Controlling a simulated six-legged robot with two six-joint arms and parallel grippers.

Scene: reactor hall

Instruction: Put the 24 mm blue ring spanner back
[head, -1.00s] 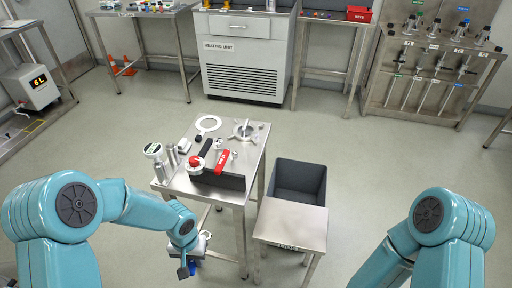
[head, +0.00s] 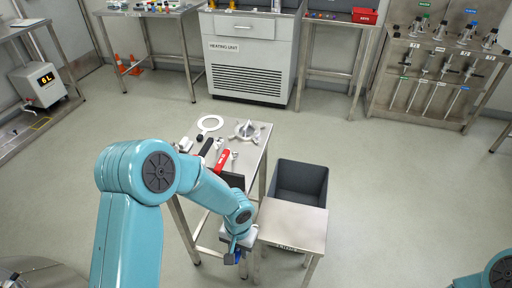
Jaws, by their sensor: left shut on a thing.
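My left gripper (head: 237,243) hangs at the near side of the small steel table (head: 248,157), left of the low steel stand, and is shut.
The table bears a white ring (head: 210,123), a metal armed fitting (head: 247,131) and a red tool (head: 222,161). A dark grey bin (head: 300,180) stands behind the steel stand (head: 292,222). A tool rack (head: 420,105) stands at the back right. Open floor lies between.

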